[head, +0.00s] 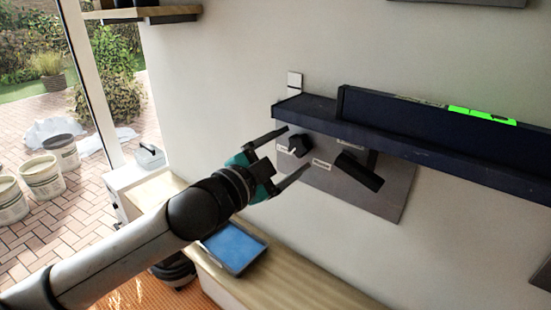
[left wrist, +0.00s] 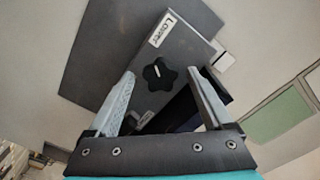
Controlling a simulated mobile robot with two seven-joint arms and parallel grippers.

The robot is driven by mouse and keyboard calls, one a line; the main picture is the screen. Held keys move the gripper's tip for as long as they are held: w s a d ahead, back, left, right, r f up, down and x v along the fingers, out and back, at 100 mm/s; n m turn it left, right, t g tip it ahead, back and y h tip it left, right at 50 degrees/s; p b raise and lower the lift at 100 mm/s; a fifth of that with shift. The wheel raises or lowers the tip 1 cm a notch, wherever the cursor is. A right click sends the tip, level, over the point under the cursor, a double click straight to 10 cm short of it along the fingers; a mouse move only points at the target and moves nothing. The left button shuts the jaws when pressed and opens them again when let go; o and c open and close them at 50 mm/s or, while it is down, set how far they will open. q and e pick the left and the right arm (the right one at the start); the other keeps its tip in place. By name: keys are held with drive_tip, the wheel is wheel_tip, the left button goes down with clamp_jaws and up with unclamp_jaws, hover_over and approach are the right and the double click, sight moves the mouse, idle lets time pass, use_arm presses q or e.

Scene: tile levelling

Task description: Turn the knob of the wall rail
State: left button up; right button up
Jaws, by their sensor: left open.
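The wall rail (head: 400,145) is a long dark navy ledge across the wall at the right of the head view. Below it a grey plate (head: 398,200) carries a small black knob (head: 300,146). In the left wrist view the knob (left wrist: 159,74) is black and star-shaped, near a "Lower" label (left wrist: 162,29). My left gripper (head: 294,149) is open and empty, pointing at the knob. In the left wrist view its fingertips (left wrist: 161,77) lie either side of the knob, which shows between them; I cannot tell how much depth separates them. My right gripper is not in view.
A black cylindrical part (head: 360,172) sticks out right of the knob. A bright green strip (head: 481,115) lies along the rail's top. Below, a wooden bench (head: 300,285) holds a blue tray (head: 233,246). A white switch (head: 294,80) is on the wall above.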

use_arm(q)
drive_tip(key=b+v, duration=0.1)
drive_tip(key=v, duration=1.4)
drive_tip(key=shift+b, duration=0.35)
drive_tip(key=shift+s+a, duration=0.1)
